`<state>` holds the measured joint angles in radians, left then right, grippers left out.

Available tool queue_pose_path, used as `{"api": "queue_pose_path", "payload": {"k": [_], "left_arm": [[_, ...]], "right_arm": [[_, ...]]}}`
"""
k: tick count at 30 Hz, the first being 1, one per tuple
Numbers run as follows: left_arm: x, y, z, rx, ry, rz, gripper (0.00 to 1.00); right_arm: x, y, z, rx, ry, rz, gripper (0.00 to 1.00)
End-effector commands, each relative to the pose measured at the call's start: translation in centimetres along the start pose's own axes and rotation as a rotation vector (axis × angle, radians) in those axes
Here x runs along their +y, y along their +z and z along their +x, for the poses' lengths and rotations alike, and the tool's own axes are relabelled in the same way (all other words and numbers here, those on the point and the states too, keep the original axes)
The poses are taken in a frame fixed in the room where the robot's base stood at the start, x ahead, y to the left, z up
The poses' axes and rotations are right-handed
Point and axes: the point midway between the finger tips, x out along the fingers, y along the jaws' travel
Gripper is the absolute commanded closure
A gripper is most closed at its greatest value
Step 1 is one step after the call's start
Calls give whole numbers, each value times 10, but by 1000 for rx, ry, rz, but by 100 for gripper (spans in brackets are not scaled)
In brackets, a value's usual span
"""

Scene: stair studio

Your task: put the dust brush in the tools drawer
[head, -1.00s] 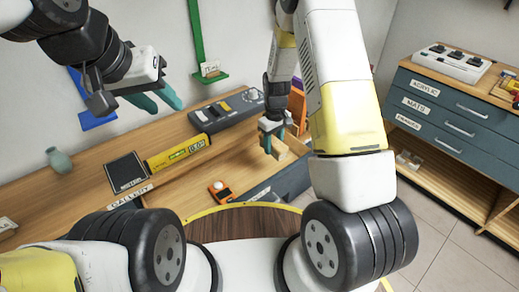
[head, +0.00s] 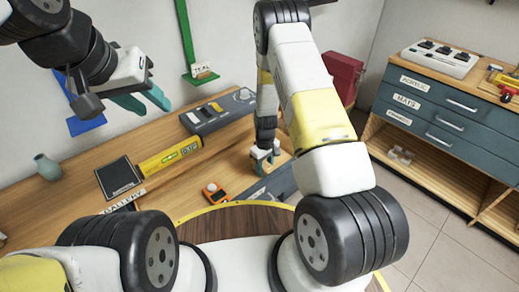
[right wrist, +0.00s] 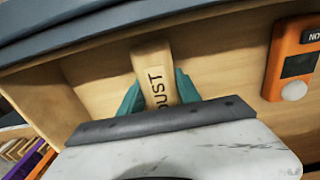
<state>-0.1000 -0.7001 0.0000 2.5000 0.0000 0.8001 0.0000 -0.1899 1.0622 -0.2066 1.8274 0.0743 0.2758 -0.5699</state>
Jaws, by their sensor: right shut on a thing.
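The dust brush shows in the right wrist view as a light wooden handle (right wrist: 155,75) lettered DUST. My right gripper (head: 265,156) is shut on it, one teal finger on each side. The brush's lower part is hidden by the gripper body. In the head view the brush is a small tan patch (head: 281,158) at the fingers. Below the gripper is a blue-grey drawer front (head: 280,181) with a white label I cannot read; whether this is the tools drawer I cannot tell. My left gripper (head: 155,108) is open and empty, raised above the bench at left.
An orange meter (head: 211,191) lies left of the right gripper. The wooden bench (head: 85,160) holds a yellow level (head: 170,157), a dark square pad (head: 119,177), a grey case (head: 218,109) and a vase (head: 47,167). A drawer cabinet (head: 450,110) stands at right.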

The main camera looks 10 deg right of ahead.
Motion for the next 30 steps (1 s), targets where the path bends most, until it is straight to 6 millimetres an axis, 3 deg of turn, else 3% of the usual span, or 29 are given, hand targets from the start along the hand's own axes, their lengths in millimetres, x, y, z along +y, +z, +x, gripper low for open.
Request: {"api": "queue_pose_path", "payload": {"k": [12,13,15,16,26,30], "left_arm": [[0,0,0,0,0,0,64],[0,0,0,0,0,0,64],[0,0,0,0,0,0,64],[0,0,0,0,0,0,64],[0,0,0,0,0,0,64],[0,0,0,0,0,0,64]], "right_arm": [[0,0,11,0,0,0,100],[0,0,10,0,0,0,55],[0,0,10,0,0,0,41],[0,0,10,0,0,0,39],[0,0,8,1,0,0,39],[0,-2,-7,4,2,-1,39]]}}
